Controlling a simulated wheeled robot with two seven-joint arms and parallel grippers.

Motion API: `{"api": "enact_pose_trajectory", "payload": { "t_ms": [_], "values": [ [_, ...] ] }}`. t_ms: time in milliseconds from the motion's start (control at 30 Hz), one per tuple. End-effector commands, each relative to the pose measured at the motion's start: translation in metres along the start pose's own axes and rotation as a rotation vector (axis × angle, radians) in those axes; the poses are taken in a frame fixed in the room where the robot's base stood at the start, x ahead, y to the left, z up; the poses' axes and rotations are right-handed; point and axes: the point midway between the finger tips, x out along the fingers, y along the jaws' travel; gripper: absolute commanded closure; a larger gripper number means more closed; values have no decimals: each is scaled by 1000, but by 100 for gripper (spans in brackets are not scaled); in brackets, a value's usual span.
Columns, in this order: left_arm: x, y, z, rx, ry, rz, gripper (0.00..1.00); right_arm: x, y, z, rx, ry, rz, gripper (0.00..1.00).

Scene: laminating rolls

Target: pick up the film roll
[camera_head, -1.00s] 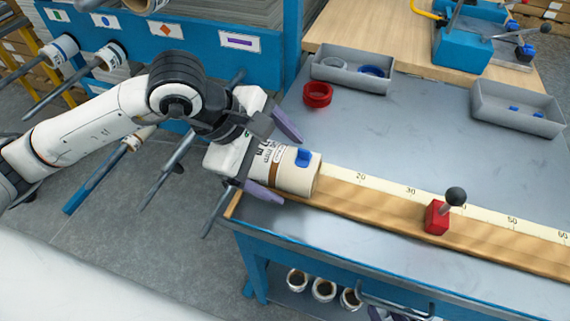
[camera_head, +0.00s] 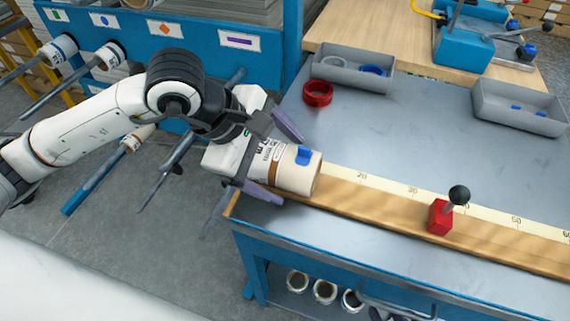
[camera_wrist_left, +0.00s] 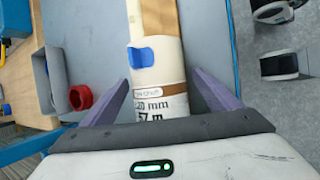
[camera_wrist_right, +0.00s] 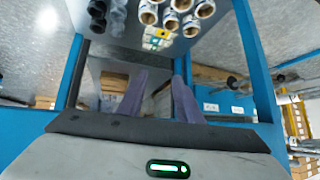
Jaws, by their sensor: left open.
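The film roll (camera_head: 299,170) is a cream cylinder with a brown band, printed text and a blue tab. It lies at the left end of the wooden ruler strip on the bench. My left gripper (camera_head: 277,160) is open, with its purple fingers on either side of the roll. In the left wrist view the roll (camera_wrist_left: 158,75) lies between the two fingers (camera_wrist_left: 160,98), with gaps visible on both sides. My right gripper (camera_wrist_right: 160,95) shows only in the right wrist view; its fingers are apart with nothing seen between them.
A red stop block with a black knob (camera_head: 440,217) stands on the strip (camera_head: 385,213). A red ring (camera_head: 318,93) and two grey trays (camera_head: 350,75) (camera_head: 520,108) are at the back. A blue rack with pegs (camera_head: 178,165) is at left. Several rolls (camera_head: 325,291) lie below the bench.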

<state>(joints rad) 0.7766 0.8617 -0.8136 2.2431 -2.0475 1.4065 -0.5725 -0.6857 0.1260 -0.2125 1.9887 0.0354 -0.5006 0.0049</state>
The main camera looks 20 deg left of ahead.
Motion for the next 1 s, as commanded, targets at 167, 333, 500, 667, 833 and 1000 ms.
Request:
{"api": "enact_pose_trajectory", "payload": {
  "t_ms": [167, 333, 500, 667, 833, 1000],
  "values": [
    [0, 0, 0, 0, 0, 0, 18, 0, 0, 0, 0, 1, 0, 68],
    [0, 0, 0, 0, 0, 0, 47, 0, 0, 0, 0, 1, 0, 68],
    [0, 0, 1, 1, -1, 0, 69, 0, 0, 0, 0, 1, 0, 68],
    [0, 0, 1, 1, -1, -2, 69, 0, 0, 0, 0, 1, -1, 68],
    [-7, 2, 3, 0, 0, -4, 69, -9, -1, -8, 0, -2, -1, 68],
    [-32, 16, 14, 4, -2, 8, 69, -9, -1, -10, 0, 2, -1, 68]
  ]
}}
